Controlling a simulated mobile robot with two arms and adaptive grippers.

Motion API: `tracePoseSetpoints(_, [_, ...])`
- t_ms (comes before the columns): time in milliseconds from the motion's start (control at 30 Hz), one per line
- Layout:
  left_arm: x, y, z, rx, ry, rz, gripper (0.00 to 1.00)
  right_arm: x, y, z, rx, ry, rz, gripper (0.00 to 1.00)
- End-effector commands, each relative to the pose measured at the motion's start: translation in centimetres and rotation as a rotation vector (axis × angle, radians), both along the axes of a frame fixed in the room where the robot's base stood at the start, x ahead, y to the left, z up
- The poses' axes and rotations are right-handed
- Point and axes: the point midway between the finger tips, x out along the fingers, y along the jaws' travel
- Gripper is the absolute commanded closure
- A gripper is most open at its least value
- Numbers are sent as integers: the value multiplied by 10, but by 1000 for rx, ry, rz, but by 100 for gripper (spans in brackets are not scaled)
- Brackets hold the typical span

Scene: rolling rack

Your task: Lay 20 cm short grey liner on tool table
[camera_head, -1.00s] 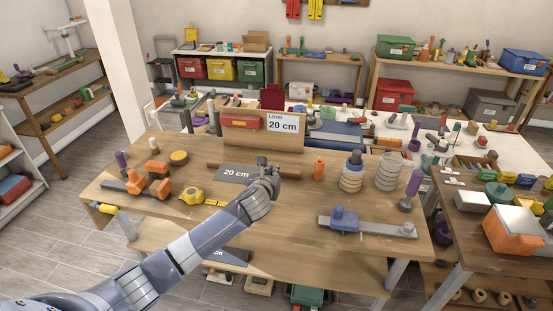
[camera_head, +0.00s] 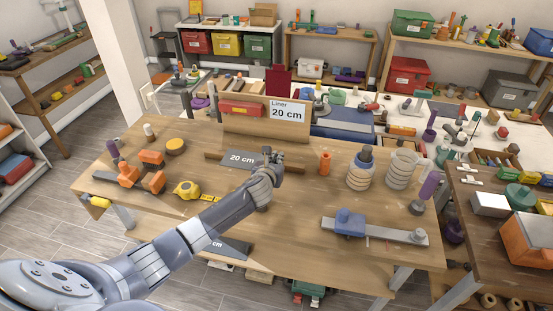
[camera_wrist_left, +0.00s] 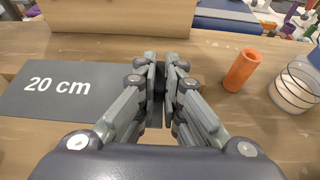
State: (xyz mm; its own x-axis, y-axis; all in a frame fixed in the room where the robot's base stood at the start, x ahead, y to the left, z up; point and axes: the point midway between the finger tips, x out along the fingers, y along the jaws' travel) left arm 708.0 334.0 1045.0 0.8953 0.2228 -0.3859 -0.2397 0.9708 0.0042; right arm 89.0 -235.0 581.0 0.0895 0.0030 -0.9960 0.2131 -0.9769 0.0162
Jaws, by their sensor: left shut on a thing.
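The short dark grey liner marked "20 cm" (camera_head: 238,160) shows over the far part of the wooden tool table (camera_head: 290,222), crossing in front of a low wooden strip (camera_head: 296,169). I cannot tell whether it touches the table. In the left wrist view the liner (camera_wrist_left: 60,92) extends left from the fingers, its label upright and readable. My left gripper (camera_head: 271,156) is at its right end; its fingers (camera_wrist_left: 162,85) are shut on it, and the gripped part is mostly hidden between them. My right gripper is not in view.
A wooden board with a "Liner 20 cm" card (camera_head: 286,111) stands behind. An orange cylinder (camera_head: 325,162) and ringed cylinders (camera_head: 361,170) stand right. A yellow tape measure (camera_head: 187,189) and orange blocks lie left. Another dark sheet marked "cm" (camera_head: 232,247) lies below. The table's front middle is clear.

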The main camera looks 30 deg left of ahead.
Motion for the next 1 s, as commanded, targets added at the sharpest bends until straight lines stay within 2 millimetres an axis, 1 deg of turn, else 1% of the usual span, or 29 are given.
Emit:
tracePoseSetpoints(33, [0, 0, -10, 1, 1, 0, 100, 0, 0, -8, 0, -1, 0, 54])
tracePoseSetpoints(300, [0, 0, -43, 0, 1, 0, 100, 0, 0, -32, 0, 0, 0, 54])
tracePoseSetpoints(500, [0, 0, -64, -2, 1, -1, 100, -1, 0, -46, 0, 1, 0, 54])
tracePoseSetpoints(700, [0, -1, -74, 0, 0, -1, 100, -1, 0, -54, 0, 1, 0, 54])
tracePoseSetpoints(1000, [0, -1, -76, -1, 0, -1, 100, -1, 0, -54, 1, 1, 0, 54])
